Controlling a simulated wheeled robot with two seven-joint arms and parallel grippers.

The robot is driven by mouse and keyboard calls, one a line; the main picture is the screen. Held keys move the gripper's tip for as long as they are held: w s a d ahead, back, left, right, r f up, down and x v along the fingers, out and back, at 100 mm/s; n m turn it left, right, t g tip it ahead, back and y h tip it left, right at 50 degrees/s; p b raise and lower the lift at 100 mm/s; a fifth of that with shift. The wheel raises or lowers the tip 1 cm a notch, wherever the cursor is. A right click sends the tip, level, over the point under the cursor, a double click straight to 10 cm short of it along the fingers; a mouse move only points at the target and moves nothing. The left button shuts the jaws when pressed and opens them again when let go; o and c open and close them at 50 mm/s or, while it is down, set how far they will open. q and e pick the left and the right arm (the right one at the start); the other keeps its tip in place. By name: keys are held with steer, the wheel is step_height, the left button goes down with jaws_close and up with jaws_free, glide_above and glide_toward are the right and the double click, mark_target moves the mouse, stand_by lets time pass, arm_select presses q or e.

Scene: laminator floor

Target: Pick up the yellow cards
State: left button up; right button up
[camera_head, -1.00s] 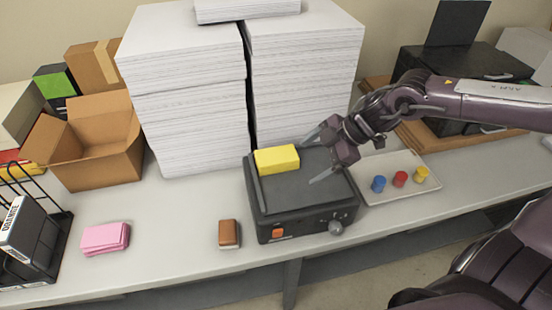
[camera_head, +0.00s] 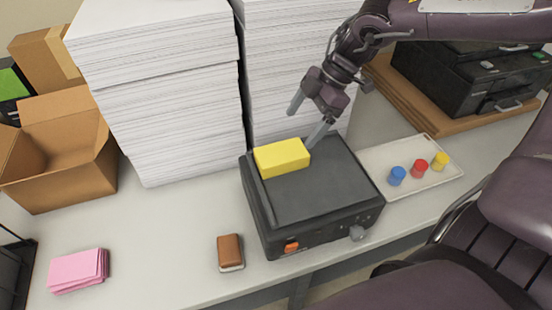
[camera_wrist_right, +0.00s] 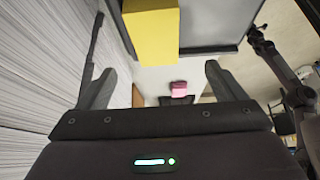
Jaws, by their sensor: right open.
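The yellow cards (camera_head: 282,157) form a neat block on the back left of the black laminator's top (camera_head: 318,190). They also show at the top of the right wrist view (camera_wrist_right: 152,30). My right gripper (camera_head: 306,121) is open and empty just behind and above the cards, its fingers pointing down and left. One fingertip appears close to the cards' back right corner; I cannot tell if it touches. In the right wrist view, a dark arm at the right, probably my left one, ends in a small tip (camera_wrist_right: 258,38) whose jaws are unclear.
Tall white paper stacks (camera_head: 165,90) stand close behind the laminator. A tray (camera_head: 440,177) with blue, red and yellow pieces lies to its right. Pink cards (camera_head: 78,270), a brown-topped block (camera_head: 230,252) and an open cardboard box (camera_head: 60,160) are to the left.

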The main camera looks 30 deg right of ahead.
mark_target(282, 152)
steer(key=w+f, duration=0.2)
steer(key=f, duration=0.1)
steer(key=shift+a, duration=0.4)
steer(key=shift+a+f, duration=0.15)
steer(key=shift+f, duration=0.15)
steer(key=shift+s+a+f, duration=0.1)
steer(key=shift+s+a+f+p, duration=0.15)
steer(key=shift+s+p, duration=0.05)
steer(key=shift+p, duration=0.25)
steer(key=p+x, duration=0.1)
steer(key=x, duration=0.1)
steer(key=p+x, duration=0.1)
steer(key=shift+s+a+f, duration=0.15)
steer(key=shift+f, duration=0.25)
steer(key=shift+a+f, duration=0.25)
steer(key=shift+f, duration=0.15)
arm_select(q)
steer(key=shift+w+r, duration=0.25)
steer(key=shift+r, duration=0.75)
